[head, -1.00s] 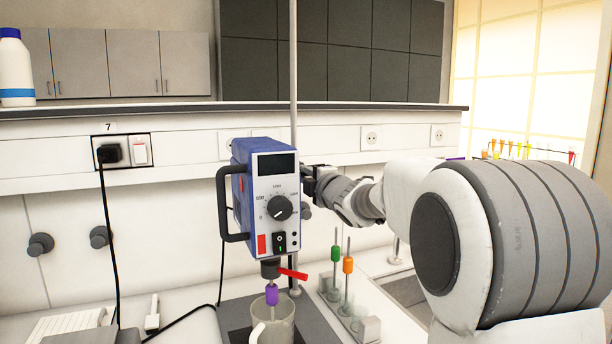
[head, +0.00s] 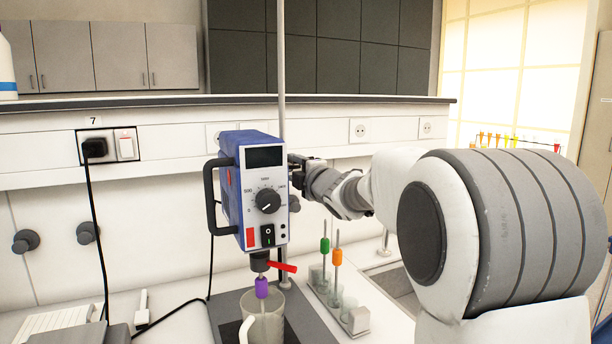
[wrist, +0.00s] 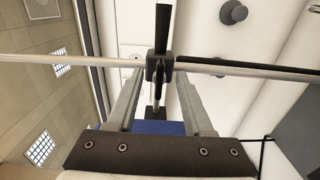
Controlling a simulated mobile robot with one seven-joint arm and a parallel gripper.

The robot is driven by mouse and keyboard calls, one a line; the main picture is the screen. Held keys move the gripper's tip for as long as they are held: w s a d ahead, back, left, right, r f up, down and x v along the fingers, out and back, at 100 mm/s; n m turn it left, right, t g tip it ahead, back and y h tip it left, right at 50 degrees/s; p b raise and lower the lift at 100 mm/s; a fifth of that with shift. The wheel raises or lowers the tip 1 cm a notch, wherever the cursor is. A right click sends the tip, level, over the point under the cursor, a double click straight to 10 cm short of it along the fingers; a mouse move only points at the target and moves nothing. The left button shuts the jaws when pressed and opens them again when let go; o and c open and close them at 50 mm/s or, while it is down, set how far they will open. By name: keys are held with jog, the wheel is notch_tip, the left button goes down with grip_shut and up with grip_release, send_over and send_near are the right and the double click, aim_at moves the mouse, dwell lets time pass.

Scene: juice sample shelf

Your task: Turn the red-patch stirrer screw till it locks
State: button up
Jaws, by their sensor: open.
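The stirrer (head: 257,195) is a blue box with a grey front, a dial and a red patch (head: 250,237) at its lower left. It hangs on the upright metal rod (head: 282,60). In the wrist view a black clamp (wrist: 153,72) sits on the rod (wrist: 235,69), with a dark bar (wrist: 162,25) sticking out beyond it. The blue of the stirrer (wrist: 160,127) shows below. My gripper (wrist: 161,74) is open, its fingers on either side of the clamp; contact cannot be told. In the head view my gripper (head: 300,168) is behind the stirrer's right side, partly hidden.
A red lever (head: 284,267) sticks out at the stirrer's chuck, above a purple-marked shaft (head: 261,287) in a glass beaker (head: 268,325). A rack (head: 352,318) with green and orange stirring rods stands to the right, below my arm. A black cable (head: 97,230) hangs at the left.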

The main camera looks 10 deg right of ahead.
jog(key=s+d, duration=0.3)
jog(key=s, duration=1.3)
jog(key=shift+s+d, duration=0.15)
jog(key=shift+s, duration=0.25)
jog(key=s+d+f+m+g+h+p, duration=0.1)
jog(key=s+m+g+h+p, duration=0.15)
jog(key=s+m, duration=0.3)
jog(key=s+d+f+m+g+h+p, duration=0.2)
jog(key=s+m+h, duration=0.2)
jog(key=m, duration=0.3)
jog(key=s+a+f+m+g+y+p, duration=0.1)
jog(key=s+a+f+m+g, duration=0.2)
jog(key=s, duration=0.5)
jog(key=s+a+f+m+g+y+p, duration=0.2)
jog(key=s+a+f+m+g, duration=0.2)
jog(key=s, duration=0.5)
jog(key=shift+a+f, duration=0.3)
jog(key=shift+f, duration=0.25)
jog(key=shift+m+g, duration=0.25)
